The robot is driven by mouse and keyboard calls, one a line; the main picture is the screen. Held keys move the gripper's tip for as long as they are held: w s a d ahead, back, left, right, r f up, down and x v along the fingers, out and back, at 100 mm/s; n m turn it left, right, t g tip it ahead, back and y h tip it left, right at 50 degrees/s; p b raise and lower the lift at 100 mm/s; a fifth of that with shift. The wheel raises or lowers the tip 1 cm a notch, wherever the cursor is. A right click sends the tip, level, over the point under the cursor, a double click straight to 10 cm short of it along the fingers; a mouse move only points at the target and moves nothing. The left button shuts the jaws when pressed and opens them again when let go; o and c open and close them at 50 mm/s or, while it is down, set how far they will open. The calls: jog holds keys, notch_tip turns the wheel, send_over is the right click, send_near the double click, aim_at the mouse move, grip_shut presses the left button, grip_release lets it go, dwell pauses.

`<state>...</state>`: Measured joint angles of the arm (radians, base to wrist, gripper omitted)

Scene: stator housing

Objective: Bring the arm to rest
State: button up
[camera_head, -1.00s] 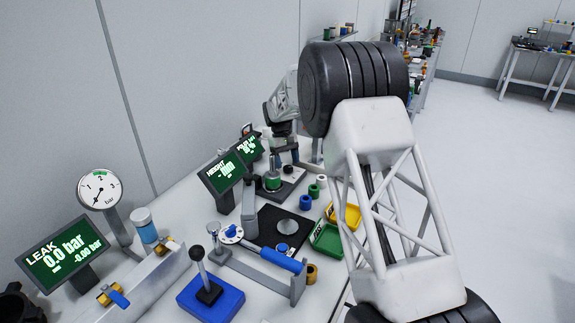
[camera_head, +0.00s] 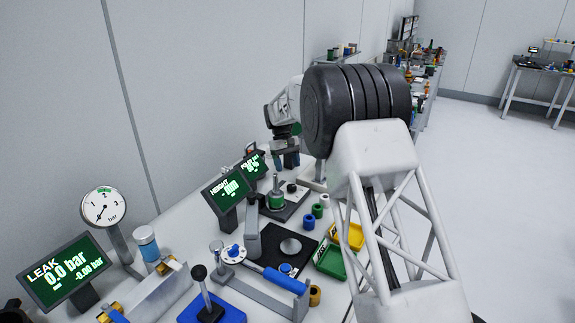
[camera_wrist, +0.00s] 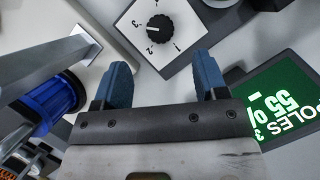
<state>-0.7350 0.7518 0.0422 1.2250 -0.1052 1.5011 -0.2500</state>
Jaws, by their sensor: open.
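My gripper (camera_head: 287,161) is open and empty, with blue fingers apart and pointing down. It hangs above the far part of the bench, near the POLES display (camera_head: 254,166). In the wrist view the two blue fingertips (camera_wrist: 162,72) have nothing between them. A dial plate with a black knob (camera_wrist: 153,30) shows beyond the fingertips, and the POLES screen (camera_wrist: 283,100) lies to the right. A green and grey part (camera_head: 277,197) stands upright on a dark base below and left of my gripper, apart from it.
The bench holds a HEIGHT display (camera_head: 226,190), a LEAK display (camera_head: 65,270), a pressure gauge (camera_head: 103,207), a blue-handled lever (camera_head: 284,280), and green (camera_head: 330,260) and yellow (camera_head: 350,237) trays. A blue ribbed part (camera_wrist: 55,100) is left of the fingers. Room above the bench looks clear.

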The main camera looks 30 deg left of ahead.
dwell(0.3)
jog(key=s+r+n+t+y, duration=0.15)
jog(key=s+r, duration=0.25)
jog(key=r, duration=0.7)
jog(key=s+d+r+m+y, duration=0.1)
jog(key=s+d+r+m, duration=0.3)
jog(key=d, duration=0.9)
jog(key=s+d+r+t, duration=0.15)
jog(key=d+r, duration=0.35)
jog(key=d, duration=0.8)
jog(key=s+d+r+m+y, duration=0.1)
jog(key=s+d+r+m, duration=0.3)
jog(key=d, duration=0.9)
jog(key=s+d+f+m+t, duration=0.1)
jog(key=s+d+f+m, duration=0.2)
jog(key=s+d, duration=2.1)
jog(key=s+d+f+m+t, duration=0.1)
jog(key=s+d+f, duration=0.3)
jog(key=s, duration=0.6)
jog(key=shift+s+d+f+m, duration=0.15)
jog(key=shift+d+f+m, duration=0.2)
jog(key=shift+f+m, duration=0.35)
